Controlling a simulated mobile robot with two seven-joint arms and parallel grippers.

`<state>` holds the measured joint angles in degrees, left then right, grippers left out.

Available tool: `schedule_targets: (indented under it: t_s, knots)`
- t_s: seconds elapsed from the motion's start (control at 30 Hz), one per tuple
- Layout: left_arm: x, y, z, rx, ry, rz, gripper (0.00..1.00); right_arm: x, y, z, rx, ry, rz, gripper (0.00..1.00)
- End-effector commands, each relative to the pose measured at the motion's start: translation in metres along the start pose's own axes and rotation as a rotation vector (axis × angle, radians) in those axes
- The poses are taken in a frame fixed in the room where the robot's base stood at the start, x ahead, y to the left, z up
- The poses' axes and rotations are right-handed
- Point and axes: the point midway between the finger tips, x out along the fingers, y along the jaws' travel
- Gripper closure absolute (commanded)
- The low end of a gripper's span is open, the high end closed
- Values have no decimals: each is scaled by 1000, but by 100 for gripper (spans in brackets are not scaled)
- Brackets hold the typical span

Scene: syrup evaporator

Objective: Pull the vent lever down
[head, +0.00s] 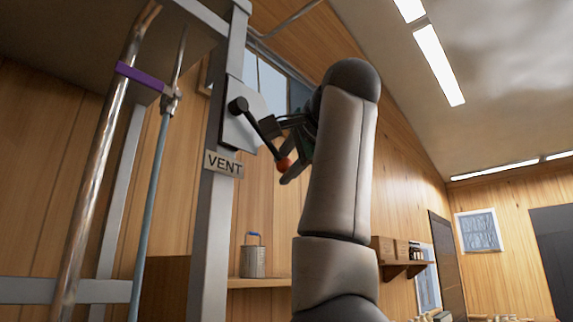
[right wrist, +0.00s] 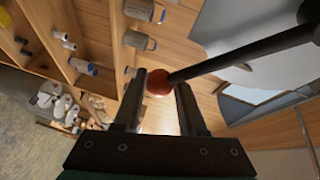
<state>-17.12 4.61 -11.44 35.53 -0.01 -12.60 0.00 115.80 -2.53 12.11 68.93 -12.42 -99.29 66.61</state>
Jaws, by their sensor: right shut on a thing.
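The vent lever (head: 260,128) is a black rod with an orange-red ball knob (head: 284,165) at its end. It pivots on a grey plate (head: 243,113) on a metal post, above a sign reading VENT (head: 223,164). The rod slopes down to the right from its pivot. My right gripper (head: 288,168) is at the knob. In the right wrist view the knob (right wrist: 158,82) sits between the two fingertips (right wrist: 163,85), with the black rod running off to the upper right. My left gripper is in neither view.
A metal post (head: 211,220) and pipes stand at the left, one with a purple band (head: 140,77). A metal can (head: 253,258) stands on a wooden shelf (head: 262,283) below. Another small shelf (head: 405,268) is on the right wall. The upper right is open room.

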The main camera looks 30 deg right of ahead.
Motion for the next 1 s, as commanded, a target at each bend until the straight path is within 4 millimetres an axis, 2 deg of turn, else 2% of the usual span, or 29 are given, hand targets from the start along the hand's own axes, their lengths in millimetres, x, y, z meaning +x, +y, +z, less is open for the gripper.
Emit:
schedule_targets:
  t_s: [0.03, 0.27, 0.63, 0.77, 1.0]
  knots:
    - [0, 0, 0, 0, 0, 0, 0, 0, 0, 2, -5, -4, -1, 57]
    - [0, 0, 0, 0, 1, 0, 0, 0, 0, 1, -4, -3, -2, 31]
    - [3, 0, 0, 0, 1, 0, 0, -7, 0, 0, -2, 0, -5, 30]
    - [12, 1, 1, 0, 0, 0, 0, -26, 0, 0, -2, 1, -9, 30]
    - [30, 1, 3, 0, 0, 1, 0, -85, 1, 0, -2, 1, -9, 30]
